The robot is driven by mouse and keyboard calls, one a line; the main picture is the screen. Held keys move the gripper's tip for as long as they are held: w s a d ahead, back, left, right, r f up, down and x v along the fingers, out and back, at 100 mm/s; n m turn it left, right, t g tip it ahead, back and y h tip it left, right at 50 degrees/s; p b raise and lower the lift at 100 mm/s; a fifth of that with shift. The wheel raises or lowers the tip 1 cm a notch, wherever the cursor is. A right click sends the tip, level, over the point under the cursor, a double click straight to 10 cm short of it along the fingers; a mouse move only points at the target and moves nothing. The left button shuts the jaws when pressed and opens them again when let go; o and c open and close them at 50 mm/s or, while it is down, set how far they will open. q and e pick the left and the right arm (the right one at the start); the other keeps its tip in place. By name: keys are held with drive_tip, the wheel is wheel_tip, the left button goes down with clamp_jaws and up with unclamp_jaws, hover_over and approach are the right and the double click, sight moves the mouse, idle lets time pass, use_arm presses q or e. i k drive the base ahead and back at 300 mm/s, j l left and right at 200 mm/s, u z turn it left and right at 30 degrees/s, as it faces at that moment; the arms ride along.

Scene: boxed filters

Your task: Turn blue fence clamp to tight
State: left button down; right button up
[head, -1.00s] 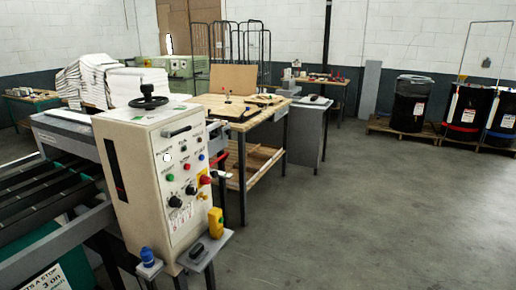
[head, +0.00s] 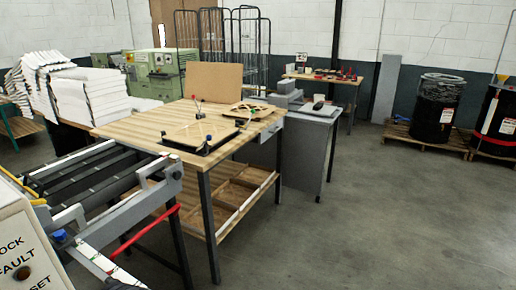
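A small blue part (head: 60,236) shows at the lower left, on the grey frame beside the cream control cabinet (head: 22,255). A second blue knob (head: 208,138) stands on a dark-edged frame on the wooden workbench. I cannot tell which of these is the fence clamp, or whether either is tight or loose. Neither of my grippers is in view.
A conveyor with dark slats (head: 85,172) and a red bar (head: 145,232) lie at left. The wooden workbench (head: 150,125) stands mid-view, with a grey cabinet (head: 305,155) to its right. The floor (head: 390,220) at right is clear.

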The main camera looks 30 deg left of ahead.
sight(60, 236)
drive_tip(key=i+u, duration=0.4)
drive_tip(key=i, duration=0.2)
drive_tip(key=i+l+u, duration=0.2)
drive_tip(key=i+u, duration=0.2)
drive_tip(key=i, duration=0.15)
drive_tip(key=i+u, duration=0.15)
drive_tip(key=u, duration=0.25)
drive_tip(key=i+j+u, duration=0.1)
drive_tip(key=u, duration=0.3)
drive_tip(key=i+u, duration=0.2)
drive_tip(key=u, duration=0.2)
drive_tip(key=i+l+u, duration=0.15)
drive_tip(key=u, duration=0.25)
drive_tip(key=i+l+u, duration=0.1)
drive_tip(key=u, duration=0.3)
drive_tip(key=i+u, duration=0.25)
drive_tip(key=u, duration=0.15)
drive_tip(key=i+l+u, duration=0.1)
drive_tip(key=u, duration=0.3)
drive_tip(key=i+l+u, duration=0.25)
drive_tip(key=u, duration=0.2)
drive_tip(key=i+l+u, duration=0.25)
drive_tip(key=u, duration=0.15)
